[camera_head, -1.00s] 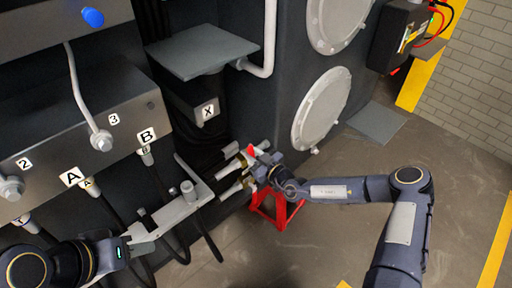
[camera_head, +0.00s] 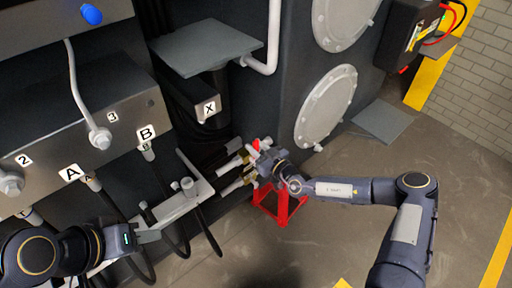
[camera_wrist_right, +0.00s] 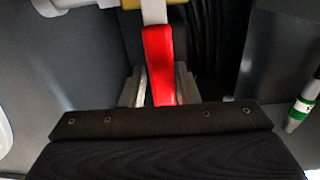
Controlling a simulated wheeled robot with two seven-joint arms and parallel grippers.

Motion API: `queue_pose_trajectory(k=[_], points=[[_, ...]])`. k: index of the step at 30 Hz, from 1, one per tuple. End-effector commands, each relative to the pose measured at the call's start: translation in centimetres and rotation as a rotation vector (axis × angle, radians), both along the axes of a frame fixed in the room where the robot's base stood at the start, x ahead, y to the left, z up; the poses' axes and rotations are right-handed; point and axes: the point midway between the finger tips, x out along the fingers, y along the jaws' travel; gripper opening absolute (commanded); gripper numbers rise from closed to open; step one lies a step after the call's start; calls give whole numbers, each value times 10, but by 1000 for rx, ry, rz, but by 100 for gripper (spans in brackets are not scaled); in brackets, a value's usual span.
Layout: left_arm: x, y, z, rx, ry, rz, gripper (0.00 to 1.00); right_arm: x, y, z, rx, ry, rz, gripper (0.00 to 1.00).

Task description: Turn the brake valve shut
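The brake valve's red lever (camera_wrist_right: 160,62) stands between the two fingers of my right gripper (camera_wrist_right: 163,88) in the right wrist view. The fingers sit close against its sides and appear shut on it. In the head view the red lever (camera_head: 256,145) shows as a small patch beside my right gripper (camera_head: 262,165), among brass-and-white pipe fittings (camera_head: 235,163). The valve body is mostly hidden by the gripper. My left gripper (camera_head: 146,237) is at the lower left, near a grey bracket (camera_head: 178,208); its fingers are too unclear to judge.
A red stand (camera_head: 280,204) is on the floor below my right gripper. A panel with labelled ports (camera_head: 75,135) and hanging hoses is at the left. Open floor (camera_head: 320,245) lies to the right.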

Motion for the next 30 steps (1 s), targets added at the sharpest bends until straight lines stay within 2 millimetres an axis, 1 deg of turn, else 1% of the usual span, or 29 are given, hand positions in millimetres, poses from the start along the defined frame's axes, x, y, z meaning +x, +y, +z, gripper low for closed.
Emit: queue_pose_trajectory(k=[1, 3, 10, 13, 17, 24, 27, 30], points=[[0, 0, 0, 0, 0, 0, 36, 0, 0, 0, -1, -1, 0, 35], [0, 0, 0, 0, 0, 0, 36, 0, 0, 0, -2, -1, 1, 43], [0, 0, 0, 0, 0, 0, 36, -1, 1, 0, -3, -2, 3, 43], [0, 0, 0, 0, 0, 0, 36, -4, -2, 0, -3, -2, 3, 43], [0, 0, 0, 0, 0, 0, 36, -17, -14, 0, -4, 0, 2, 43], [0, 0, -1, 0, 0, 0, 36, -49, -38, 0, -4, -2, 1, 43], [0, 0, -1, 0, 0, 0, 36, -57, -44, 0, -3, -1, 1, 43], [0, 0, -1, 0, 0, 0, 36, -62, -47, 0, -3, -1, 1, 43]])
